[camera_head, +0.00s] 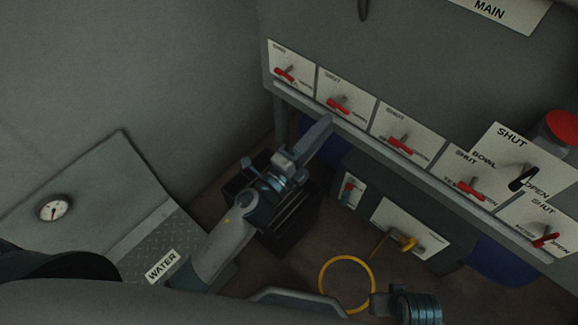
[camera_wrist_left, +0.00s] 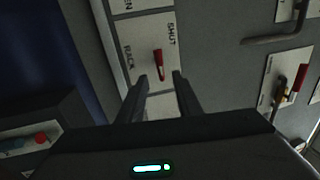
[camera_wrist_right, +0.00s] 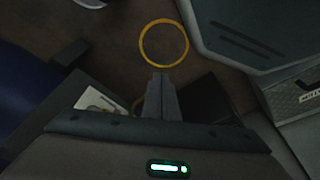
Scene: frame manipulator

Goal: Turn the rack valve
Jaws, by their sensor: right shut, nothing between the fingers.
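The rack valve's red handle (camera_wrist_left: 158,64) shows in the left wrist view on a white plate lettered RACK and SHUT. My left gripper (camera_wrist_left: 159,79) is open, its fingers apart with the red handle seen ahead between the tips; no contact is visible. In the head view my left gripper (camera_head: 318,134) points at the row of red-handled valves. The small lettering there is too blurred to tell which is the rack valve. My right gripper (camera_wrist_right: 161,80) is shut and empty, pointing down over the floor.
A yellow ring (camera_head: 346,284) lies low near a plate with a yellow handle (camera_head: 404,242). A gauge (camera_head: 55,208) and WATER label (camera_head: 162,265) are at left.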

